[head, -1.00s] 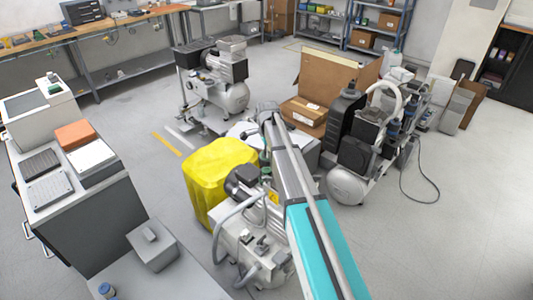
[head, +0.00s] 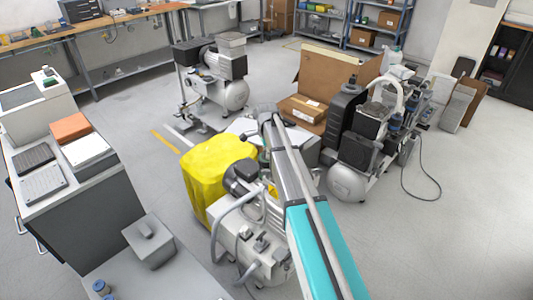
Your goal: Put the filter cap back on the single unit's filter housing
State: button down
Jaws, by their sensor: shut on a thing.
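My arm reaches from the bottom right to the middle of the head view, over the compressors. Its far end hides my gripper, so I cannot see the jaws or what is in them. I cannot make out the filter cap. A compressor with a silver tank (head: 235,96) and dark motor stands alone on the floor behind the arm's end. A nearer compressor (head: 245,255) with grey hoses stands below and left of my arm, beside a yellow cover (head: 212,180). Another compressor (head: 350,180) stands right of the arm. I cannot pick out the filter housing on any of them.
A grey cabinet (head: 75,230) with boxes on top stands at left. A low grey bench (head: 180,280) holds a lidded grey box (head: 148,240) and small blue-topped items (head: 101,287). Cardboard boxes (head: 330,75) stand behind the right compressor. A black cable (head: 420,200) lies on the open right floor.

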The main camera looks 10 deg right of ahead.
jog(key=shift+f+b, duration=0.85)
jog(key=shift+f, duration=0.25)
jog(key=shift+f, duration=0.2)
dwell(1.7)
dwell(0.3)
jog(key=shift+c, duration=1.8)
grip_release()
jog(key=o, duration=0.4)
jog(key=shift+c, duration=0.2)
jog(key=shift+r, duration=0.15)
jog(key=shift+r+p, duration=3.35)
jog(key=shift+r, duration=0.05)
